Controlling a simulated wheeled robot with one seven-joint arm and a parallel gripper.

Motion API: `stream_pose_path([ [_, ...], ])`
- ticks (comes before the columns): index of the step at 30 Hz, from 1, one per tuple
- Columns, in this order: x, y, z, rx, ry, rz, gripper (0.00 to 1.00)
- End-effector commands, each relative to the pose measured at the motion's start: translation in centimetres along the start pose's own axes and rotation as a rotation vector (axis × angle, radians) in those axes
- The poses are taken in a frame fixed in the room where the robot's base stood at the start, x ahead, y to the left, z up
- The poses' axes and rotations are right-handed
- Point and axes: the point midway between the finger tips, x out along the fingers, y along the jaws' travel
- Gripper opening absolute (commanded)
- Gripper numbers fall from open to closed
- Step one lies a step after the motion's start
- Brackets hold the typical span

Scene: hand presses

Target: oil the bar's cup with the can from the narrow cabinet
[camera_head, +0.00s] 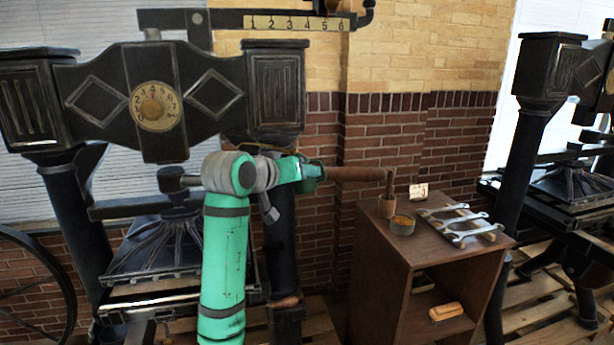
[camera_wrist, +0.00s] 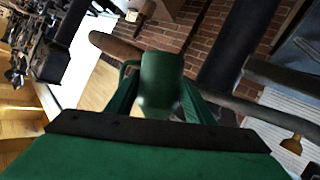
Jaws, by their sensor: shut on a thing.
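My gripper (camera_wrist: 160,108) is shut on a green oil can (camera_wrist: 162,80), which stands between its fingers in the wrist view. In the head view the can (camera_head: 312,172) shows as a small dark green shape at the end of my arm, partly hidden. The press's bar, with its brown wooden handle (camera_head: 355,174), reaches right just beyond the can. In the wrist view the bar's handle (camera_wrist: 115,45) passes behind the can, and I cannot tell whether they touch. The bar's cup is not clearly visible. The narrow brown cabinet (camera_head: 380,255) stands to the right of my gripper.
On the cabinet stand a brown pot with a wooden handle (camera_head: 387,207), a small bowl (camera_head: 402,225), several wrenches (camera_head: 460,222) and a card (camera_head: 418,192). A yellowish block (camera_head: 446,311) lies on its shelf. A dark press (camera_head: 165,100) stands left, another (camera_head: 530,130) right.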

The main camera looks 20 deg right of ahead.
Motion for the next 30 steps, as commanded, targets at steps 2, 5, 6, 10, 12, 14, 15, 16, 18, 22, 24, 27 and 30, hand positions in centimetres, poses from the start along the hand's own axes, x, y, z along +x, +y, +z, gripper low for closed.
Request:
stream_pose_path([
  [2,-0.2,-0.4,0.0,-0.002,0.001,0.007,0.13],
  [5,-0.3,-0.7,-0.1,-0.012,0.001,0.012,0.13],
  [6,-0.3,-0.9,-0.2,-0.018,0.001,0.014,0.13],
  [10,-0.5,-1.4,-0.6,-0.046,0.003,0.026,0.13],
  [12,-0.6,-1.8,-0.9,-0.066,0.003,0.033,0.13],
  [14,-0.8,-2.1,-1.1,-0.082,0.004,0.039,0.13],
  [15,-0.8,-2.3,-1.3,-0.093,0.005,0.044,0.13],
  [16,-0.9,-2.5,-1.4,-0.101,0.005,0.047,0.13],
  [18,-1.0,-2.8,-1.7,-0.118,0.005,0.055,0.13],
  [22,-1.3,-3.5,-2.2,-0.152,0.007,0.068,0.13],
  [24,-1.4,-3.8,-2.5,-0.171,0.008,0.076,0.13],
  [27,-1.6,-4.2,-2.9,-0.206,0.009,0.091,0.13],
  [30,-1.8,-4.4,-3.5,-0.253,0.012,0.112,0.13],
])
